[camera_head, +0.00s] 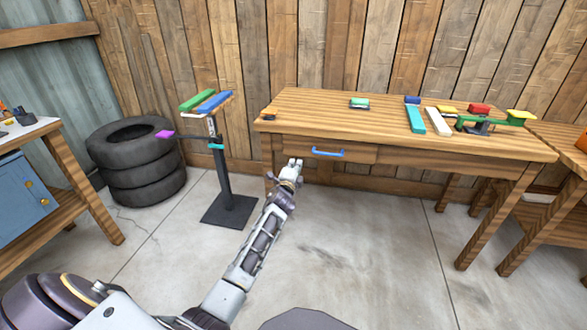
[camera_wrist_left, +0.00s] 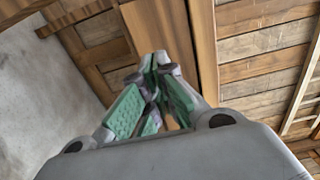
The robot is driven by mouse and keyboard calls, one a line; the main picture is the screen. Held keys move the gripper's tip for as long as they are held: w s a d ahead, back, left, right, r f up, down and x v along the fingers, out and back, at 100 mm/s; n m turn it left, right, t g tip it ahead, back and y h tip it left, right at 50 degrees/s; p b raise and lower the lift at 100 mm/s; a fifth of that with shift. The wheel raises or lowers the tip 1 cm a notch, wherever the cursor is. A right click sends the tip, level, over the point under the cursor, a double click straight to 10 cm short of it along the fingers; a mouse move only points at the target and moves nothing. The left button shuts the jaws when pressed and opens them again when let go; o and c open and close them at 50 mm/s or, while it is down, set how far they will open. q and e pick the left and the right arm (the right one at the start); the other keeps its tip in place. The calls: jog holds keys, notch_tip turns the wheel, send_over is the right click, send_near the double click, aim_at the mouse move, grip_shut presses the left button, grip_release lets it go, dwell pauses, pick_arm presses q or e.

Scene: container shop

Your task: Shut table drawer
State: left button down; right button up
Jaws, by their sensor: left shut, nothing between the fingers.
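The wooden table (camera_head: 330,113) stands against the back wall. Its drawer (camera_head: 361,155) is under the tabletop, with a blue bar handle (camera_head: 328,152) on its front. I cannot tell how far the drawer stands out. My left gripper (camera_head: 294,163) is shut and empty, just left of the handle and near the left part of the drawer front; contact cannot be told. In the left wrist view the closed fingertips (camera_wrist_left: 159,62) point at wooden boards of the table. My right gripper is out of view.
Coloured blocks and a green-armed device (camera_head: 487,122) lie on the tabletop. A stand with green and blue bars (camera_head: 226,180) is left of the table. Stacked tires (camera_head: 135,165) and a workbench (camera_head: 62,160) are further left. The floor before the table is clear.

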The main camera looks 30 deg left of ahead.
pick_arm(q)
jog(key=v, duration=0.2)
jog(key=shift+s+p, duration=0.3)
jog(key=shift+s, duration=0.1)
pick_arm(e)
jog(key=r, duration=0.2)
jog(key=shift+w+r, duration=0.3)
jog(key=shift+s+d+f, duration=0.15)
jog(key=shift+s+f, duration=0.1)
